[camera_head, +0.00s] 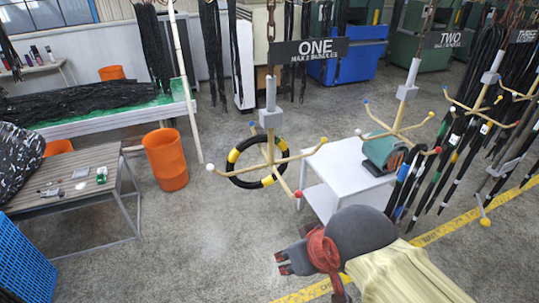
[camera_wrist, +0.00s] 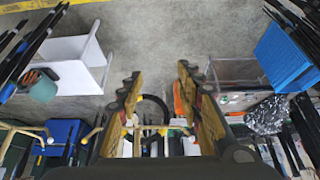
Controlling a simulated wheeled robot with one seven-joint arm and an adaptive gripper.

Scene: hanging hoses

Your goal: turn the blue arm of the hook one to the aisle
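Hook one hangs on a chain under the ONE sign (camera_head: 307,50), with a grey hub (camera_head: 271,118) and several wooden arms. Its blue-tipped arm (camera_head: 256,133) appears to point to the back left; the tip is small. Other tips are white at left, red at front and yellow at right. A black hose ring with yellow bands (camera_head: 238,178) hangs around the arms. My gripper (camera_head: 280,263) is in front of and below the hook, apart from it. In the wrist view my gripper (camera_wrist: 157,78) has its fingers spread and empty, with the black ring beyond them.
Hook two (camera_head: 400,115) hangs to the right with a teal roll (camera_head: 383,151) near a white table (camera_head: 333,165). An orange bin (camera_head: 165,160) and wooden table (camera_head: 75,175) stand left. A yellow floor line (camera_head: 450,228) crosses at the lower right. Floor is clear left of my gripper.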

